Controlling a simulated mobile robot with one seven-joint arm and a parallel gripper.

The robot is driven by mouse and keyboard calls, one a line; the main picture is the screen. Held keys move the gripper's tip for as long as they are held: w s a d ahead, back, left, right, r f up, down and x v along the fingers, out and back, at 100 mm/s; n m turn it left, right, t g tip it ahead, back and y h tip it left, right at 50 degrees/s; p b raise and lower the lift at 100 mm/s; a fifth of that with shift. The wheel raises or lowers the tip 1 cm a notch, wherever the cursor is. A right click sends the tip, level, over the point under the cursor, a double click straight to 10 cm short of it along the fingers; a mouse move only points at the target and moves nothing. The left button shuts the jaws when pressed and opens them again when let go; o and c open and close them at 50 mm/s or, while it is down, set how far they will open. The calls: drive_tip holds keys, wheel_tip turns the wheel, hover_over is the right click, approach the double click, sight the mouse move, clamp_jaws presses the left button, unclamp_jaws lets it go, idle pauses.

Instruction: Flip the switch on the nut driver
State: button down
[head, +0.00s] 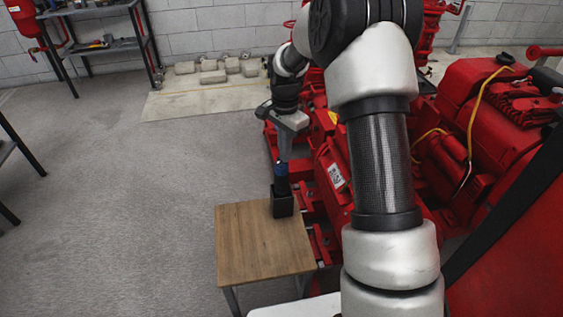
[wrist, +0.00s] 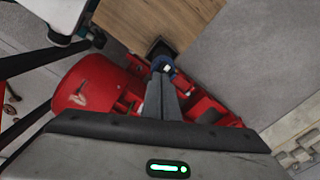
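The nut driver (head: 281,178) appears as a small dark tool with a blue top, upright in a black square holder (head: 283,203). The holder stands on a small wooden table (head: 245,245). My gripper (head: 284,158) points down from above, its tip at or just over the blue top. In the wrist view, my gripper's grey fingers (wrist: 163,78) lie close together and look shut. The blue top (wrist: 166,66) shows just past their tips, with a small white spot. I cannot tell if they touch. The switch cannot be made out; the fingers hide part of the tool.
The red pumpset (head: 335,170) stands close beside the table on the right, under my arm. Grey shelving (head: 105,45) is at the back left. Several pale blocks (head: 215,70) lie by the wall. The floor left of the table is clear.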

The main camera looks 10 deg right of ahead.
wheel_tip(320, 180, up, 7)
drive_tip(key=p, duration=0.5)
drive_tip(key=shift+f, duration=0.1)
idle(0.4)
drive_tip(key=s+r+n+t, duration=0.1)
drive_tip(key=s+r+n, duration=0.2)
drive_tip(key=s+r, duration=0.4)
drive_tip(key=s+r+n+t, duration=0.2)
drive_tip(key=s+r, duration=0.3)
drive_tip(key=r, duration=0.4)
drive_tip(key=s+r+n+t, duration=0.35)
drive_tip(key=s+n, duration=0.35)
drive_tip(key=s, duration=1.1)
wheel_tip(320, 180, up, 22)
drive_tip(key=p, duration=2.1)
drive_tip(key=shift+g, duration=0.45)
